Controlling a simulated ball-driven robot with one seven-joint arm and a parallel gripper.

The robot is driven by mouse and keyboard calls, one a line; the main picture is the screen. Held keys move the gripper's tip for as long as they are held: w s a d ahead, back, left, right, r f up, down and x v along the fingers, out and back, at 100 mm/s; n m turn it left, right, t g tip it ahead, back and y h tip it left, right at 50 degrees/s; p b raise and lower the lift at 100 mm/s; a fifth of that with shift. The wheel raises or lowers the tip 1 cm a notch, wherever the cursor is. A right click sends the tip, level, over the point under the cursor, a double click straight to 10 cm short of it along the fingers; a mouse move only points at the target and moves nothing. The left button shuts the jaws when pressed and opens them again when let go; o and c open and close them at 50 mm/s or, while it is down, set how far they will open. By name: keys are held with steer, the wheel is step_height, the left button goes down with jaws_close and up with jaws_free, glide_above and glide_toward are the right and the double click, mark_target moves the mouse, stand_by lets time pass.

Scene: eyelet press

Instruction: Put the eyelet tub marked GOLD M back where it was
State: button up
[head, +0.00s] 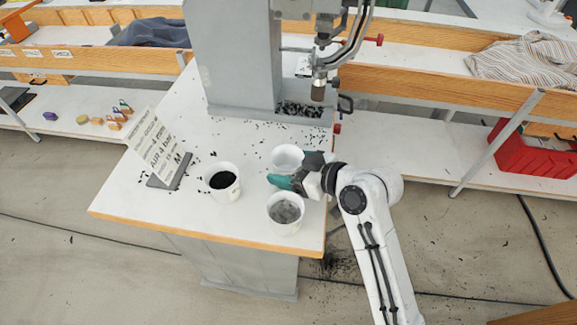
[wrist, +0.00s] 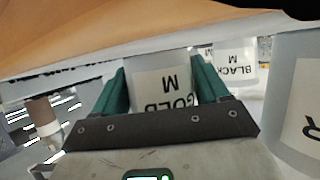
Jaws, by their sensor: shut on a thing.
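The GOLD M tub (wrist: 163,88), a white tub with upside-down lettering in the wrist view, sits between the teal fingers of my gripper (wrist: 159,72). The gripper is shut on it. In the head view my gripper (head: 281,179) reaches in from the right, and the held tub appears to be the pale far one (head: 286,156). Its contents are hard to make out. I cannot tell whether it touches the table. The BLACK M tub (wrist: 235,62) is beyond it; in the head view it holds black eyelets (head: 222,184). A tub of grey eyelets (head: 285,212) stands nearer.
A grey press (head: 235,55) stands on the white worktable (head: 130,204) behind the tubs. A tilted sign (head: 157,145) is at the left. Loose black eyelets are scattered about. The table's front edge is close to the grey-filled tub.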

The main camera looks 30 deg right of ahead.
steer(key=o, duration=0.6)
steer(key=shift+f, duration=0.15)
steer(key=o, duration=0.5)
steer(key=shift+r, duration=0.3)
steer(key=v, duration=1.2)
steer(key=shift+b, duration=0.35)
steer(key=shift+f, duration=0.1)
